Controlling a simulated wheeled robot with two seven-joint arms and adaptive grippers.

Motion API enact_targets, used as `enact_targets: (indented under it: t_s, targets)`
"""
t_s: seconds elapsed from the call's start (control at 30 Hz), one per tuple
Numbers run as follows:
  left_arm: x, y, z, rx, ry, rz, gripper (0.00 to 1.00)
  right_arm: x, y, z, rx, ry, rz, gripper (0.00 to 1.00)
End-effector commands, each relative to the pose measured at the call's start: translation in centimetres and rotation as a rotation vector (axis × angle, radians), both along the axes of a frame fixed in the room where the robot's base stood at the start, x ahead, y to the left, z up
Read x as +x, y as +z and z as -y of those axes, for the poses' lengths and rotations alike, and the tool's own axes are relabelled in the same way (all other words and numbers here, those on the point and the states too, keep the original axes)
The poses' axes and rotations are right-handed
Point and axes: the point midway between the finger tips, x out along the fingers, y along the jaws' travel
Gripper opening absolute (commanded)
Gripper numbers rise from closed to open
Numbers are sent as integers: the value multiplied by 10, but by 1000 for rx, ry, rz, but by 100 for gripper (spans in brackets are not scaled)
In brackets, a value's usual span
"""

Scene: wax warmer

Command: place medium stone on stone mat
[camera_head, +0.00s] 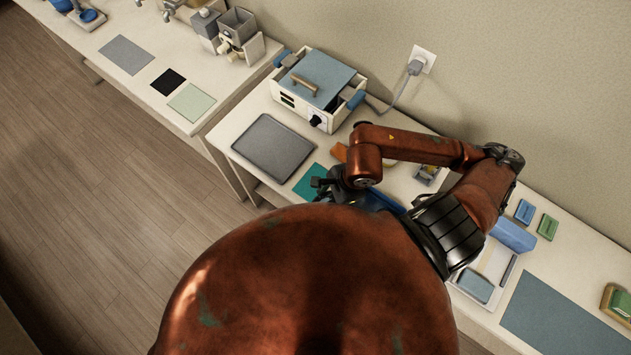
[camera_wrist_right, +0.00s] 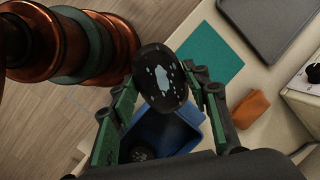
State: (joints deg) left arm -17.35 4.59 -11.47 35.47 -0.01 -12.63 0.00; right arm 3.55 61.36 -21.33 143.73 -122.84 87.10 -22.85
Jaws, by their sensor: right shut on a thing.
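A dark, rounded stone with pale flecks (camera_wrist_right: 162,72) is between the fingers of my right gripper (camera_wrist_right: 163,88), which is shut on it. The stone is held above a blue bin (camera_wrist_right: 178,136), and another dark stone (camera_wrist_right: 140,153) shows low in the bin. A flat teal mat (camera_wrist_right: 209,52) lies on the table just beyond the held stone. In the head view the teal mat (camera_head: 309,182) is partly covered by my right gripper (camera_head: 325,184); the held stone cannot be made out there. My left gripper is not in view.
A dark grey tray (camera_head: 273,147) lies beside the teal mat. A warmer with a blue lid (camera_head: 318,80) stands behind, its cord running to the wall. An orange block (camera_wrist_right: 250,108) is right of the mat. A wide blue-grey mat (camera_head: 555,318) lies at right.

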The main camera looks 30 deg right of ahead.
Motion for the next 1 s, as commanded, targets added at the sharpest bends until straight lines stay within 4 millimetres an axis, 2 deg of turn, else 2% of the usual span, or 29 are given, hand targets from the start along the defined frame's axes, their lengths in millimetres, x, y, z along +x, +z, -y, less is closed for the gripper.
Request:
enact_targets:
  t_s: [0.03,0.1,0.47,0.5,0.67,0.9,1.0]
  targets:
    - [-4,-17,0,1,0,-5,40,5,-9,1,0,1,4,11]
    - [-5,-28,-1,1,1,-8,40,10,-11,2,1,2,5,11]
    - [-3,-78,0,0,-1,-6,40,30,-19,8,0,3,3,11]
    - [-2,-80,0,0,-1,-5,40,32,-19,9,1,1,-1,11]
    - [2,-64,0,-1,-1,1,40,66,-28,18,3,-4,-3,11]
    - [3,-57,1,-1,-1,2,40,101,-68,28,3,-2,-4,11]
    - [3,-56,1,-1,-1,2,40,110,-79,30,3,1,-1,11]
